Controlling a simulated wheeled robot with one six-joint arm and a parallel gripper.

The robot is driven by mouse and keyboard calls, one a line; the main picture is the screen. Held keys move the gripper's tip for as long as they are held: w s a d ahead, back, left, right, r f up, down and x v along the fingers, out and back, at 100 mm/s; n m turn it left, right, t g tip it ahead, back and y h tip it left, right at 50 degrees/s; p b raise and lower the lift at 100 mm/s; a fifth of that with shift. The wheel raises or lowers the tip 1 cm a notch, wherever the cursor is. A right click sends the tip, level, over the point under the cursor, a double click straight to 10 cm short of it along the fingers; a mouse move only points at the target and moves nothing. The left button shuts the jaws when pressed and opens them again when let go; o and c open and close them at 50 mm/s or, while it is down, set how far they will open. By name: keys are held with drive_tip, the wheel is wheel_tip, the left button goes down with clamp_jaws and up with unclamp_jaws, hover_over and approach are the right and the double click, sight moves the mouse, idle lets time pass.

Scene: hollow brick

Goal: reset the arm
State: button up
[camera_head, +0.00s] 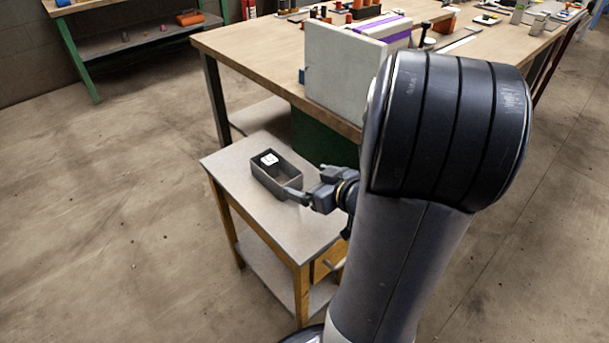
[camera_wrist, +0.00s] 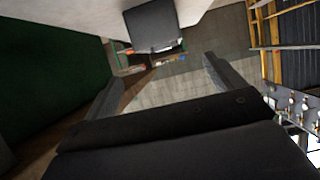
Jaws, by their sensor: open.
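A dark grey hollow brick (camera_head: 268,184), an open-topped box, sits on the small side table (camera_head: 232,161). A small white piece with a dark mark (camera_head: 269,158) shows in its far end. My gripper (camera_head: 307,186) is just right of the brick's near end; one finger reaches close to it, and I cannot tell whether they touch. In the wrist view my gripper (camera_wrist: 163,82) has its two fingers wide apart with nothing between them. A dark box, likely the brick (camera_wrist: 153,25), shows beyond the fingers at the top. My arm covers part of the bench in the head view.
A large workbench (camera_head: 255,50) with a pale grey block (camera_head: 340,70) and several tools stands behind the side table. A green-legged shelf (camera_head: 130,42) is at the back left. The floor (camera_head: 100,210) on the left is clear.

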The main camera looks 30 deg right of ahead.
sight(274, 162)
idle(0.3)
drive_tip(key=b+x, duration=0.1)
drive_tip(key=x, duration=0.3)
drive_tip(key=b+x, duration=0.2)
drive_tip(key=x, duration=0.2)
drive_tip(key=b+x, duration=0.2)
drive_tip(key=x, duration=0.2)
drive_tip(key=shift+f, duration=0.4)
wheel_tip(274, 162, up, 2)
drive_tip(key=shift+r+p, duration=0.15)
drive_tip(key=shift+p, duration=0.5)
drive_tip(key=shift+r, duration=0.3)
drive_tip(key=shift+f, duration=0.1)
